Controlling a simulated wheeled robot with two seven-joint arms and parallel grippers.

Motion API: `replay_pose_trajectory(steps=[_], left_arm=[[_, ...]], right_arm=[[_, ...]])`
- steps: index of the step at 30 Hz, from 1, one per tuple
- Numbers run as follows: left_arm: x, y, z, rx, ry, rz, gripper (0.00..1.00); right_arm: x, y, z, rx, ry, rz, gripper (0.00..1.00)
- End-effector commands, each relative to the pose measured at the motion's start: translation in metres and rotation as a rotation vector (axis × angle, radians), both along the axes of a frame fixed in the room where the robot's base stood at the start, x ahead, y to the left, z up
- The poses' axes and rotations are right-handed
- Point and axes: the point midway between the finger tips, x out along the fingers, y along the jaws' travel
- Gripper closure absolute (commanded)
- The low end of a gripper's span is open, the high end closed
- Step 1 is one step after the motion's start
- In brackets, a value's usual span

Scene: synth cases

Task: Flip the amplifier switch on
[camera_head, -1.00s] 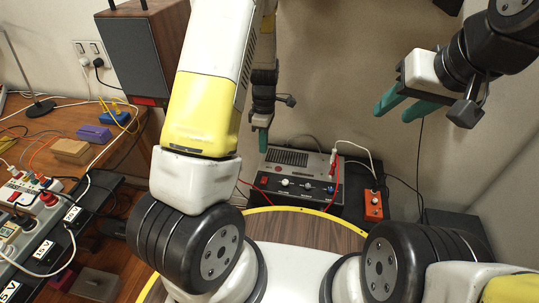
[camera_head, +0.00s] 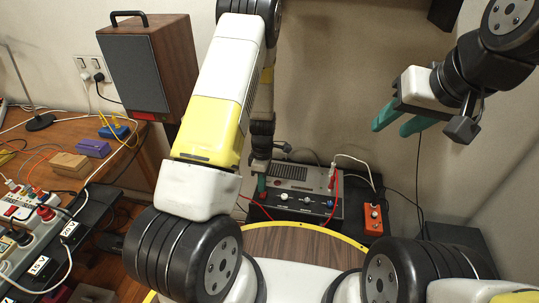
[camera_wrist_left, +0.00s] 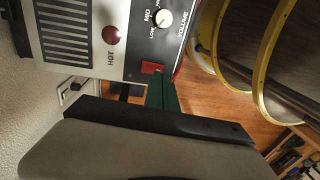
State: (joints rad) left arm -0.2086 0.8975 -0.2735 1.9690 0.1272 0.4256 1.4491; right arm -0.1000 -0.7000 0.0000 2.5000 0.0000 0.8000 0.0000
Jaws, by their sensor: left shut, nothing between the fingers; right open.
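The amplifier (camera_head: 298,173) is a grey box with a vented top and a black front panel with knobs, standing behind the round wooden table. In the left wrist view its panel (camera_wrist_left: 135,42) shows a knob, a round red light marked HOT and a small red rocker switch (camera_wrist_left: 152,67). My left gripper (camera_head: 262,186) is shut and empty at the amplifier's front left corner. Its green fingertips (camera_wrist_left: 161,88) are right beside the red switch; I cannot tell whether they touch it, nor which way it is tipped. My right gripper (camera_head: 392,123) is open and empty, raised at the right.
An orange box (camera_head: 373,219) stands right of the amplifier, with red and white cables running nearby. A wooden speaker (camera_head: 152,68) stands at the left. A bench with power strips (camera_head: 22,215) and small boxes lies at the far left. The wooden table top (camera_head: 300,243) looks clear.

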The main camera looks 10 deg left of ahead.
Motion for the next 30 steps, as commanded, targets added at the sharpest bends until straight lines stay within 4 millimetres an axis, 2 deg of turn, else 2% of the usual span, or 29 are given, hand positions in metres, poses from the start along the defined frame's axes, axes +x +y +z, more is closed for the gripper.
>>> replay_pose_trajectory(steps=[3,7,30], left_arm=[[-0.002,0.0,-0.017,-0.001,0.001,0.001,1.0],[-0.003,0.0,-0.027,0.0,-0.001,0.0,1.0],[-0.005,0.0,-0.034,0.0,0.003,-0.001,1.0]], right_arm=[[0.0,0.0,0.0,0.0,0.0,0.0,0.59],[0.0,0.0,0.0,0.0,0.0,0.0,0.59],[0.0,0.0,0.0,0.0,0.0,0.0,0.59]])
